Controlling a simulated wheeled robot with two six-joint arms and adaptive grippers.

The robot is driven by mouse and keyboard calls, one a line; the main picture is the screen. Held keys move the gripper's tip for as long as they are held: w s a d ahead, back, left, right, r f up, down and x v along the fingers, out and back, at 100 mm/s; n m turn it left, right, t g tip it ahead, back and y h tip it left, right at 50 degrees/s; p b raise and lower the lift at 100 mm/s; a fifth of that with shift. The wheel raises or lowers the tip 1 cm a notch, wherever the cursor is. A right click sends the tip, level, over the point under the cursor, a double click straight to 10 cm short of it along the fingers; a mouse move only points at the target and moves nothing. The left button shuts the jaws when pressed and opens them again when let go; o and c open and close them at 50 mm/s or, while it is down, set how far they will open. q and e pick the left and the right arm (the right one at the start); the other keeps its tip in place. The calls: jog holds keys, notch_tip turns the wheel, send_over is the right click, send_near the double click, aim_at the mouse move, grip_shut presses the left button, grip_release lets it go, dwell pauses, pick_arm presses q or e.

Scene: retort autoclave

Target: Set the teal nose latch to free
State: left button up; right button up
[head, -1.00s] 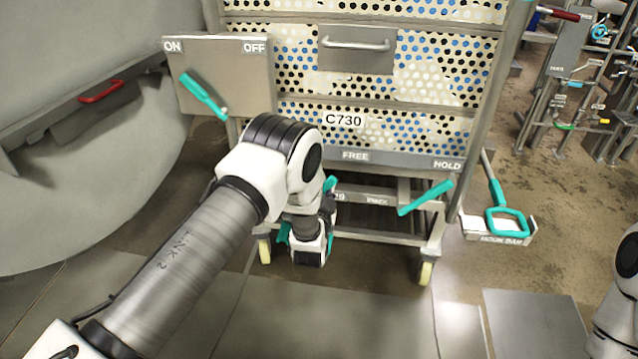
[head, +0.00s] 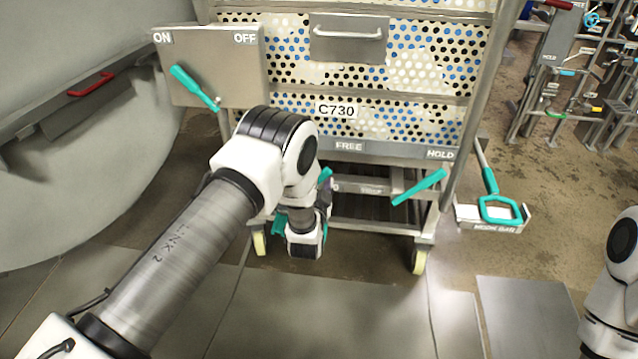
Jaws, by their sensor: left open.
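The teal nose latch (head: 419,187) is a slanted lever at the front of the cart, below a rail marked FREE (head: 348,146) and HOLD (head: 440,154). Its raised right end points up toward HOLD. My left gripper (head: 303,243) hangs low before the cart, to the left of the latch and apart from it. It is open, and its fingertips are partly hidden by my own wrist. Teal pieces show around this wrist; I cannot tell which belong to the gripper. Only a white link of my right arm shows at the right edge.
A grey panel (head: 212,66) with a teal lever (head: 193,87) marked ON and OFF stands at upper left. The perforated cart (head: 345,151) stands on casters. Floor before it is clear.

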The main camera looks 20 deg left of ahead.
pick_arm(q)
jog(key=v, duration=1.2)
